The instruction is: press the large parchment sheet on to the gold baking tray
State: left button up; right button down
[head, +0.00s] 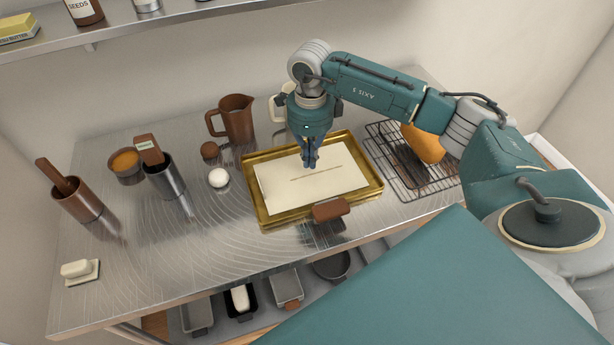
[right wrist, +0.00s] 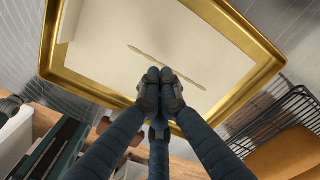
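The gold baking tray (head: 262,221) sits on the metal counter, and its rim also shows in the right wrist view (right wrist: 235,110). The large parchment sheet (head: 285,195) lies inside the tray, cream-coloured with a thin brown line across its middle; it also shows in the right wrist view (right wrist: 195,30). My right gripper (head: 310,165) points down over the sheet's upper middle. In the right wrist view its fingertips (right wrist: 161,75) are together with nothing seen between them. I cannot tell whether they touch the sheet. My left gripper is out of view.
A brown block (head: 331,209) is at the tray's front edge. A wire rack (head: 383,158) with a loaf (head: 423,143) stands to the right. The front left counter is mostly clear.

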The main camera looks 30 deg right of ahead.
aim_at(310, 176)
jog(key=shift+f+b, duration=1.6)
jog(key=shift+f, duration=0.45)
jog(key=shift+r, duration=0.1)
jog(key=shift+s, duration=0.1)
jog(key=shift+r+p, duration=1.9)
jog(key=shift+r, duration=1.55)
jog(key=shift+f, duration=0.1)
